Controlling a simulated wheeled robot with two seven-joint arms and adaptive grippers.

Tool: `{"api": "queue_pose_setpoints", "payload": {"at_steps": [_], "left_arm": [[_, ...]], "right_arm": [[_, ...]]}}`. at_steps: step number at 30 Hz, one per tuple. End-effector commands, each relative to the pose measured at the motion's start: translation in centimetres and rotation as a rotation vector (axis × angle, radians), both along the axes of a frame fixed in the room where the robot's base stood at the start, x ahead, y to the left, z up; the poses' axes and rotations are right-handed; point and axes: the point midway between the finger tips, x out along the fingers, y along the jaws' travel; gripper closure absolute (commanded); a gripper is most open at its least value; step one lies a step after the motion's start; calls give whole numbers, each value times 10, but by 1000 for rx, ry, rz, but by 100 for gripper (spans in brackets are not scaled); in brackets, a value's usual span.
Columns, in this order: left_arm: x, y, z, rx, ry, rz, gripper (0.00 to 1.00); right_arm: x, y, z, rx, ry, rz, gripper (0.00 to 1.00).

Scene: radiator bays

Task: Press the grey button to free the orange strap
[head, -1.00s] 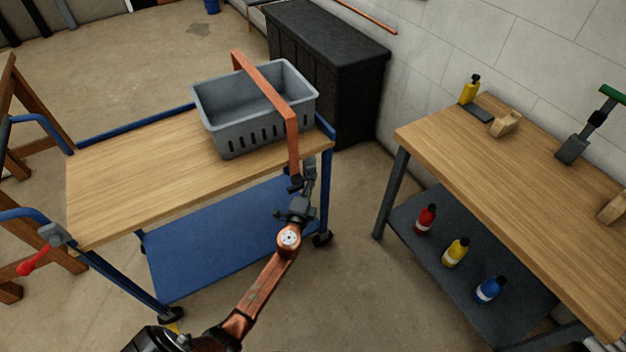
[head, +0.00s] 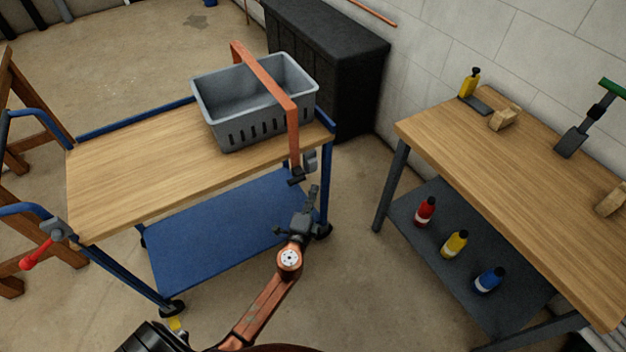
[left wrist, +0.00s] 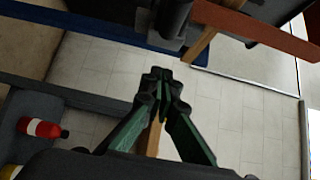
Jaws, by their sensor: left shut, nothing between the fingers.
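The orange strap (head: 266,80) runs over a grey basket (head: 235,105) on the cart and down past the near right edge of its top. Its lower end has a black piece (head: 296,176), beside a small grey fitting (head: 311,160) at the cart's corner. I cannot make out the button face or whether the strap end is still latched. My left gripper (head: 314,190) is shut and empty, just below the fitting and apart from it. In the left wrist view its closed fingertips (left wrist: 160,76) point at a dark block (left wrist: 162,18), with the strap (left wrist: 255,28) to the right. My right gripper is not in view.
The cart has a wooden top (head: 140,175), blue rails and a blue lower shelf (head: 225,235). A workbench (head: 500,175) stands to the right, with several bottles on its lower shelf. A black cabinet (head: 345,75) stands behind. Open floor lies between cart and bench.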

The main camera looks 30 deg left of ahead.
Motion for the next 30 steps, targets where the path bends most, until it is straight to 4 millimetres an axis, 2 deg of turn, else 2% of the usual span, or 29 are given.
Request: {"api": "queue_pose_setpoints", "payload": {"at_steps": [3,10,16,30], "left_arm": [[-22,-8,0,0,1,-2,100],[-42,-14,0,0,-1,-2,100],[-45,-15,1,-1,-1,-1,100],[-45,-14,1,0,-1,-1,100]], "right_arm": [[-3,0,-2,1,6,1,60],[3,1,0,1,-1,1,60],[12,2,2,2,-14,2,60],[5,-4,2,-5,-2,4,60]]}}
